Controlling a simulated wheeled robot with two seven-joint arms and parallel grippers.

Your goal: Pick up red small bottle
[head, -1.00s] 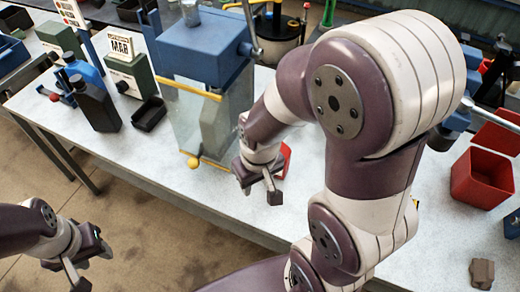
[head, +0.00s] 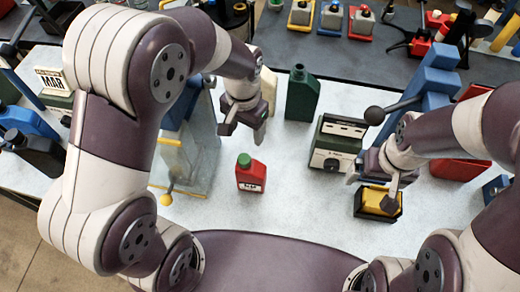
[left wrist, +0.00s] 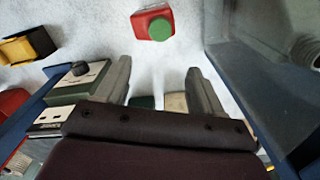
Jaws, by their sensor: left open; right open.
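The red small bottle (head: 250,179), with a green cap and a light label, stands upright on the light table. It also shows at the top of the left wrist view (left wrist: 152,22), beyond the fingertips. My left gripper (head: 244,129) is open and empty above the table, behind the bottle in the head view and apart from it. Its two spread fingers also show in the left wrist view (left wrist: 159,68). My right gripper (head: 374,182) is open, at the right by a black bin with a yellow item; its fingertips are partly hard to make out.
A clear tank (head: 200,150) stands left of the bottle. A dark green bottle (head: 301,95) and a green device (head: 337,143) stand behind and to the right. The black bin (head: 378,214) is at right. The table in front of the red bottle is clear.

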